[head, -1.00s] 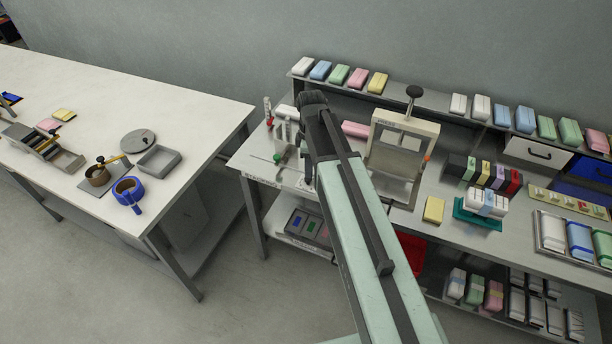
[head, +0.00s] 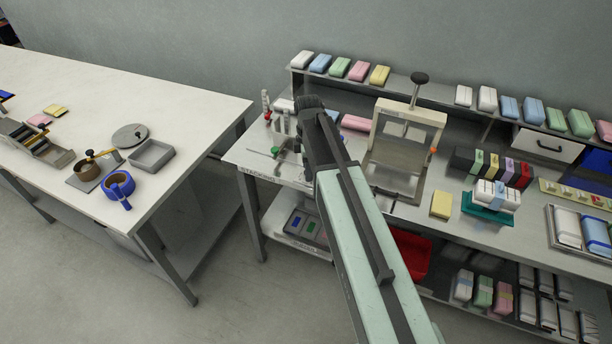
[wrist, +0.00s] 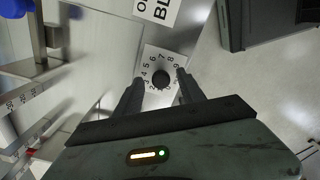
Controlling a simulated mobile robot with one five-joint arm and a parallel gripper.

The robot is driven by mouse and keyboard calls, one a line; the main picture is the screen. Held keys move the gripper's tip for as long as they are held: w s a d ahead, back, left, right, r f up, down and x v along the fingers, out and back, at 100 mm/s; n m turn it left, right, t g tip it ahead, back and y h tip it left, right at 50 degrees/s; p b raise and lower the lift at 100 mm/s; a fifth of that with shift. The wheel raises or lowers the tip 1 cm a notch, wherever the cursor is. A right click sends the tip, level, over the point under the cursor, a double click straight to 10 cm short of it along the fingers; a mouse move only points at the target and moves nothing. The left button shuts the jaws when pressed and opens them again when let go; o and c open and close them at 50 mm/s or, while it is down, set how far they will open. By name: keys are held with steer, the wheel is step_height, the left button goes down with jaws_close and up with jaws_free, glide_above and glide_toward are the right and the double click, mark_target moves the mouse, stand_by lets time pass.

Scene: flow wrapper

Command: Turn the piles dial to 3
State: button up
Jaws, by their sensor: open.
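The dial (wrist: 161,80) is a round black knob on a white plate, with printed numbers around it that I read as roughly 2 to 9. It is in the middle of the wrist view, and its pointer is too small to read. My gripper (wrist: 159,76) is open, its two dark fingers on either side of the knob. I cannot tell whether they touch it or hover above it. In the head view my own arm covers the dial and my fingers.
A white card (wrist: 157,10) with partly cut-off black letters lies beyond the dial. A metal post (wrist: 39,40) stands left of it, and a dark block (wrist: 246,22) stands right. On the bench are a framed press (head: 408,152), a yellow pack (head: 441,204) and a teal stand (head: 490,206).

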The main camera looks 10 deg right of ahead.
jaws_close()
steer(key=shift+a, duration=0.15)
steer(key=shift+m, duration=0.3)
steer(key=shift+w+r+m, duration=0.1)
steer(key=shift+m, duration=2.5)
